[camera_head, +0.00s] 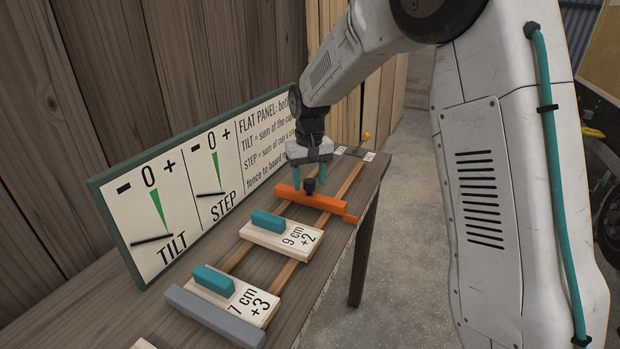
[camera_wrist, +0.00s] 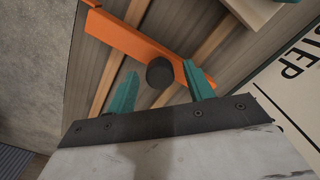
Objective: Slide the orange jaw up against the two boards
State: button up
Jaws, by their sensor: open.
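The orange jaw (camera_head: 318,201) lies across two wooden rails on the bench, with a black knob (camera_head: 309,186) on top. It also shows in the wrist view (camera_wrist: 128,38), with its knob (camera_wrist: 160,73). My gripper (camera_head: 309,181) is above the jaw, its teal fingers open on either side of the knob; the wrist view shows the fingers (camera_wrist: 161,88) apart. I cannot tell whether they touch it. Two boards with teal handles lie on the rails: one marked 9 cm +2 (camera_head: 294,240), nearer the jaw, and one marked 7 cm +3 (camera_head: 248,304), beside the grey fence. Gaps separate jaw and boards.
The grey fence (camera_head: 212,316) crosses the near end of the rails (camera_head: 283,274). A panel with TILT and STEP dials (camera_head: 180,190) stands along the back of the bench. A small lever with a yellow knob (camera_head: 366,136) is at the far end.

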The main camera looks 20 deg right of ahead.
grip_shut()
jog(key=s+a, duration=0.5)
jog(key=a, duration=0.1)
jog(key=shift+s, duration=0.4)
jog(key=shift+d, duration=0.1)
grip_release()
notch_tip(320, 180, up, 8)
